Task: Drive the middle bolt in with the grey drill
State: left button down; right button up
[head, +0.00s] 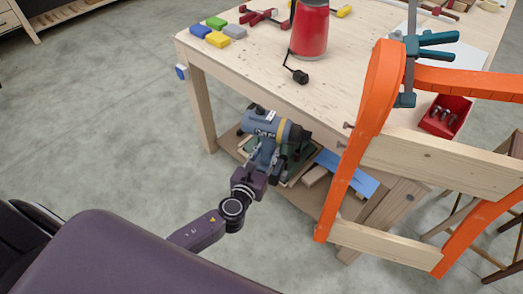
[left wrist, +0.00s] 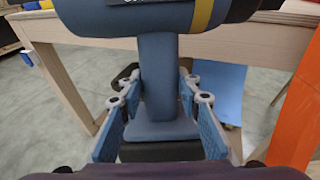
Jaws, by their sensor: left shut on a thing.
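The grey-blue drill (head: 262,124) with a yellow band is in the middle of the head view, its front end pointing right toward the orange chair form (head: 376,85). My left gripper (head: 266,165) is shut on the drill's handle. In the left wrist view, the drill's handle (left wrist: 160,75) stands between the two blue pads of the gripper (left wrist: 160,118). Small bolt heads show on the left edge of the chair's orange leg, an upper one (head: 348,126) and a lower one (head: 341,144). The drill's tip is apart from them. My right gripper is out of view.
The wooden workbench (head: 255,60) carries a red cone-shaped container (head: 310,30), coloured blocks and clamps. A teal clamp (head: 412,45) grips the chair's top. A red bin (head: 446,116) holds bolts. The lower shelf lies behind the drill. Open floor is at left.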

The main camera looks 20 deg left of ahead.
aim_at(279, 165)
pick_arm(q)
jog(key=shift+w+d+r, duration=0.1)
jog(key=shift+d+r, duration=0.05)
jog(key=shift+d, duration=0.95)
jog(key=shift+w+d+r, duration=0.1)
jog(key=shift+d+r, duration=0.05)
jog(key=shift+d, duration=0.95)
